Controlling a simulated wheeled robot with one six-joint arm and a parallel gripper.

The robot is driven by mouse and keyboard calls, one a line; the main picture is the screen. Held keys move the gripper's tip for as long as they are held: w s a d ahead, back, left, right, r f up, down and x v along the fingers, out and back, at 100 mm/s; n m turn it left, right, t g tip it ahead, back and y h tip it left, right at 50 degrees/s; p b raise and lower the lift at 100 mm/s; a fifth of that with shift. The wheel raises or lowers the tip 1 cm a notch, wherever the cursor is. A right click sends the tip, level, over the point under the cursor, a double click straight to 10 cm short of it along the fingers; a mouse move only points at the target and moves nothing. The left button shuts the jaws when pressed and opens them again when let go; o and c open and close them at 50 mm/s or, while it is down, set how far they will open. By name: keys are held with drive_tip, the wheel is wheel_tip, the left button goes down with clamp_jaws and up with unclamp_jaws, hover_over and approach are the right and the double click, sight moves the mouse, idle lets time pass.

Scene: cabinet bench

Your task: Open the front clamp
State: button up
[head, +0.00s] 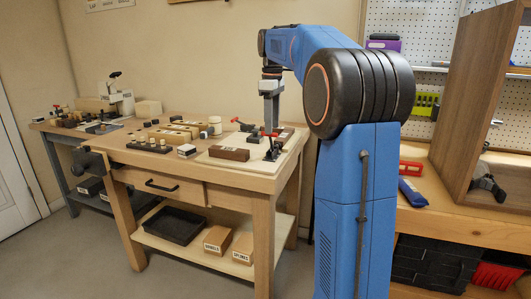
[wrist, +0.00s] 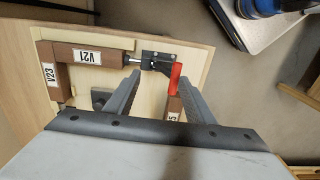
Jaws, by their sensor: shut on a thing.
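The front clamp (head: 272,153) is a small dark toggle clamp on the pale board at the bench's front right corner. In the wrist view its dark metal body (wrist: 157,57) has a spindle reaching left to the end of a brown block labelled V21 (wrist: 88,56). Its red handle (wrist: 175,77) lies between my fingers, close to the right fingertip. My gripper (wrist: 160,80) is shut on this handle; it also shows in the head view (head: 270,130), pointing down over the clamp. In the head view the gripper and clamp overlap, so the contact is unclear there.
A second clamp with a red handle (head: 236,121) stands farther back. A brown block labelled V23 (wrist: 49,73) adjoins V21. Several blocks and a white cylinder (head: 215,124) occupy the wooden bench (head: 215,173). A tall wooden cabinet (head: 470,100) stands at right.

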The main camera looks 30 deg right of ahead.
drive_tip(key=shift+o, duration=0.2)
drive_tip(key=shift+w+d+f, duration=0.1)
drive_tip(key=shift+d+f, duration=0.05)
drive_tip(key=shift+o, duration=1.1)
drive_tip(key=shift+w+d, duration=0.15)
drive_tip(key=shift+d, duration=0.05)
drive_tip(key=o, duration=0.7)
drive_tip(key=shift+f, duration=0.1)
wheel_tip(320, 180, up, 7)
drive_tip(key=shift+a, duration=0.15)
